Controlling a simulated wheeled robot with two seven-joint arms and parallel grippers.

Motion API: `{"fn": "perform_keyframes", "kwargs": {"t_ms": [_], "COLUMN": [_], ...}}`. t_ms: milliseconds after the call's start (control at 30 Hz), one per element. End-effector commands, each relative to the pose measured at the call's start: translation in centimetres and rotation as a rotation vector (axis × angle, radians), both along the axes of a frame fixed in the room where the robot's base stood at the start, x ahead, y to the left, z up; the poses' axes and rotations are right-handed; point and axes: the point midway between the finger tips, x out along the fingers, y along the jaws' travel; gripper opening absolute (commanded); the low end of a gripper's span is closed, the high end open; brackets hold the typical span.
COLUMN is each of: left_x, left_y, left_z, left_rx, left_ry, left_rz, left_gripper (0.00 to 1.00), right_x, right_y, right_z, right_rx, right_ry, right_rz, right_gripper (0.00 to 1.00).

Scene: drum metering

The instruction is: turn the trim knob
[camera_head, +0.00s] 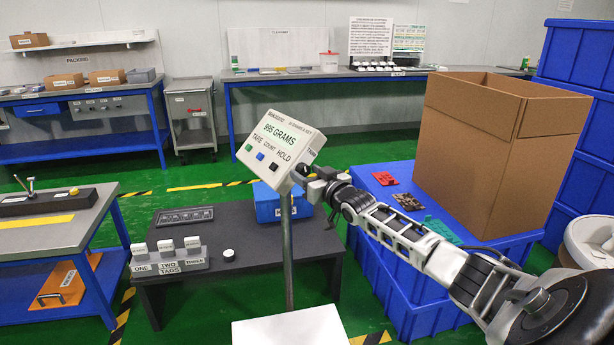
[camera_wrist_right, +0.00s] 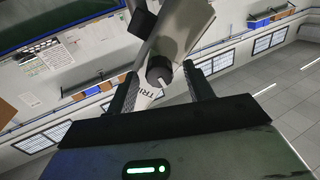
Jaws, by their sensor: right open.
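The scale's display box (camera_head: 280,142) stands on a grey post and shows a reading in grams. The trim knob is a dark round knob with a pale pointer line (camera_wrist_right: 159,73), on the side of the box beside a partly covered "TRIM" label (camera_wrist_right: 150,92). My right gripper (camera_head: 318,184) is at the right side of the box in the head view and hides most of the knob there. In the right wrist view its two open fingers (camera_wrist_right: 160,88) stand on either side of the knob, with gaps showing. Whether either finger touches it I cannot tell. My left gripper is out of view.
A white weighing plate (camera_head: 290,328) is at the front below the box. A dark low table (camera_head: 240,252) holds tag blocks and a small knob. A blue bin (camera_head: 270,203) is behind the post. A large cardboard box (camera_head: 490,150) stands on blue crates at right.

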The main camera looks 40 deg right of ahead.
Motion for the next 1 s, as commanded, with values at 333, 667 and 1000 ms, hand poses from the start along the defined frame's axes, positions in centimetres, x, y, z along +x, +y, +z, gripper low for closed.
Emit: {"fn": "perform_keyframes", "kwargs": {"t_ms": [333,667,1000], "left_x": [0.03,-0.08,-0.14], "left_y": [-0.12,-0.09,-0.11], "left_z": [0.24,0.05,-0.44], "left_rx": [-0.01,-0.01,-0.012], "left_ry": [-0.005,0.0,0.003], "left_rz": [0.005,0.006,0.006], "left_gripper": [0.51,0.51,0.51], "right_x": [0.88,0.86,0.86], "right_y": [-0.24,-0.21,-0.17], "right_z": [0.11,0.08,0.02], "right_rx": [-0.001,-0.001,0.238], "right_ry": [-0.001,-0.001,-0.038], "right_rz": [-0.002,-0.001,0.0], "right_gripper": [0.52,0.07,0.07]}}
